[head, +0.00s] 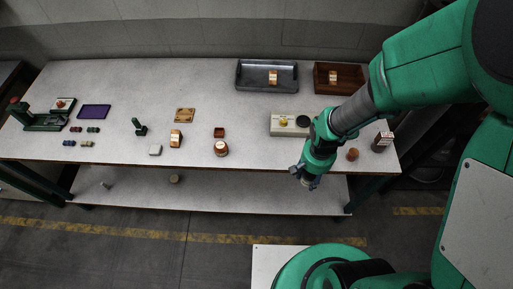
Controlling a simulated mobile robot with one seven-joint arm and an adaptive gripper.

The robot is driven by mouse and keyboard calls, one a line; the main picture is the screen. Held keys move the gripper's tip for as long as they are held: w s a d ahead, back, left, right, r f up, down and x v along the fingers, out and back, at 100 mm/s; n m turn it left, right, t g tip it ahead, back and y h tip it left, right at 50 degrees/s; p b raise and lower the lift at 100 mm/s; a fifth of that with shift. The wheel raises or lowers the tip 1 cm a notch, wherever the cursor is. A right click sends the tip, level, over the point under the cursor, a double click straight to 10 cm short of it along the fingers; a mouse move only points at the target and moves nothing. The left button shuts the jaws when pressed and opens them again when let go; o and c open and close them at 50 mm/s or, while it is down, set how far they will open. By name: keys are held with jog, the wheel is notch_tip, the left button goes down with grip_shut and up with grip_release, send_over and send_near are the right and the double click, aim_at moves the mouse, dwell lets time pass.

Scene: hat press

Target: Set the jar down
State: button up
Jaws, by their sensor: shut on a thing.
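My gripper (308,183) is at the front edge of the table (250,165), right of the middle, pointing down. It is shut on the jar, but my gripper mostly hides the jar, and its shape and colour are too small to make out. I cannot tell how far the jar is above the table or whether it hangs in front of the edge.
A brown round pot (221,149) stands left of my gripper. A reddish-brown round thing (352,154) and a dark box (382,141) stand right. Behind are a pale box (279,129), a metal tray (250,78) and a wooden tray (326,88). A lower shelf (230,197) runs below.

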jog(key=w+a+n+p, duration=0.1)
jog(key=a, duration=1.2)
jog(key=shift+w+a+n+p, duration=0.2)
jog(key=shift+a+n+p, duration=0.05)
jog(key=shift+n+p, duration=0.05)
jog(key=shift+w, duration=0.15)
jog(key=b, duration=0.2)
send_over(256, 148)
jog(key=shift+f, duration=0.7)
jog(key=shift+f, duration=0.1)
jog(key=shift+f, duration=1.65)
jog(key=shift+f, duration=0.2)
